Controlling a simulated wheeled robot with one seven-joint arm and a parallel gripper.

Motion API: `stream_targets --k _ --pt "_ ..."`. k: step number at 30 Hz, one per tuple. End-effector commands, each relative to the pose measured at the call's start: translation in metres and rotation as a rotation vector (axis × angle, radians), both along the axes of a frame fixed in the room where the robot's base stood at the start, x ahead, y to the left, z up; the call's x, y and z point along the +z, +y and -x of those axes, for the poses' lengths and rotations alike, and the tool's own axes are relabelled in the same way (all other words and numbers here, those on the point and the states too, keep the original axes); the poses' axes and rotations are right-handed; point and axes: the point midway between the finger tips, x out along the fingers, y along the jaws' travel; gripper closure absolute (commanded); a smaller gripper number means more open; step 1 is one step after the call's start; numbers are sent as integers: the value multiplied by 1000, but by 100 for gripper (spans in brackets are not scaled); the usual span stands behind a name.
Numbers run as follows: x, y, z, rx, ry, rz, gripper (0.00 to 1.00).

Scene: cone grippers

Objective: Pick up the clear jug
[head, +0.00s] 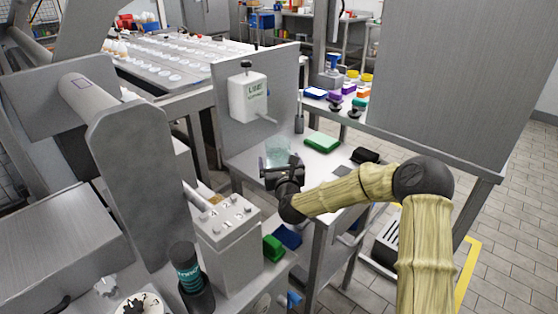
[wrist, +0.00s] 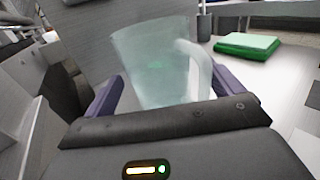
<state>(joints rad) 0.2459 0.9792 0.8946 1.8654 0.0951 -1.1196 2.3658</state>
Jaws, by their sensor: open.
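The clear jug (wrist: 150,65) stands upright in the wrist view, pale green and see-through, with its handle (wrist: 195,72) on the right side. My gripper (wrist: 155,95) is open, with one purple finger on each side of the jug's lower part. The jug's base is hidden behind the gripper body. I cannot tell whether the fingers touch it. In the head view the jug (head: 279,152) shows faintly on the small metal table (head: 318,160), just beyond my gripper (head: 281,168).
A green box (head: 322,142) lies on the table right of the jug; it also shows in the wrist view (wrist: 246,45). A white dispenser (head: 248,97) hangs on the panel behind. A dark object (head: 365,155) sits at the table's right edge. A grey control box (head: 229,225) stands front left.

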Motion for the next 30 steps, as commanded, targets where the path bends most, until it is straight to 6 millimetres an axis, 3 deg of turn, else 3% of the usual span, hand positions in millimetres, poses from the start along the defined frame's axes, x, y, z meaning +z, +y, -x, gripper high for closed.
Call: stream_targets --k 6,22,30 --pt "0 6 -18 1 -1 0 8" --pt "0 7 -18 2 0 1 8" --pt "0 7 -18 2 1 1 61"
